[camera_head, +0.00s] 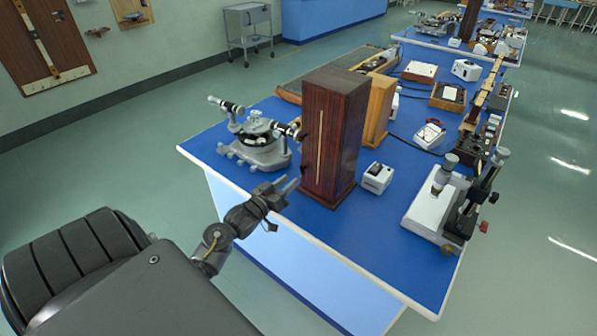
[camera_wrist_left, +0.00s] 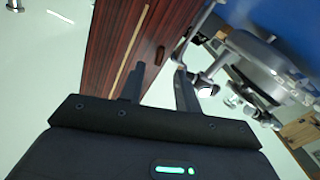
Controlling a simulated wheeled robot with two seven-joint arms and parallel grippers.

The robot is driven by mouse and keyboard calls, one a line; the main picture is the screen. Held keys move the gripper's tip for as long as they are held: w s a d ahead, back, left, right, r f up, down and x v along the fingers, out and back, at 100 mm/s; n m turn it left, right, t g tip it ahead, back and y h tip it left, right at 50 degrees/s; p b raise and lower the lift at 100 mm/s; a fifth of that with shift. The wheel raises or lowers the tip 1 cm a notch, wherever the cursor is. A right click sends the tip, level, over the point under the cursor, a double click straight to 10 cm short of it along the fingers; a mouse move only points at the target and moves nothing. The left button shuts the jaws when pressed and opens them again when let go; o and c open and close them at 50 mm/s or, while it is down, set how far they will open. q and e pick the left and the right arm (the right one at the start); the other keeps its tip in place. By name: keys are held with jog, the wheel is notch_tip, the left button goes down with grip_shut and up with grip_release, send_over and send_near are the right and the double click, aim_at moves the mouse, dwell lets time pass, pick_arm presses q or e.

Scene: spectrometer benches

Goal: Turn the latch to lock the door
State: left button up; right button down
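A tall dark-red wooden cabinet (camera_head: 341,140) stands upright near the front edge of the blue bench, with a pale vertical strip on its front. In the left wrist view the cabinet (camera_wrist_left: 113,50) fills the upper middle. A small dark oblong latch (camera_wrist_left: 160,54) sits on its face, lying along the grain beside the edge. My left gripper (camera_head: 292,184) is in front of the cabinet's lower left side. In its wrist view the left gripper (camera_wrist_left: 160,75) is open and empty, its fingers apart with the latch beyond the gap. My right gripper is not in view.
A grey spectrometer (camera_head: 258,148) stands close left of the cabinet; it also shows in the wrist view (camera_wrist_left: 258,60). A small white box (camera_head: 377,178) is right of the cabinet, and a microscope-like instrument (camera_head: 437,205) is farther right. The floor (camera_head: 110,170) left of the bench is clear.

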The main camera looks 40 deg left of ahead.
aim_at(301, 171)
pick_arm(q)
jog(key=w+p, duration=0.1)
jog(key=w, duration=0.5)
jog(key=shift+c, duration=0.2)
grip_shut()
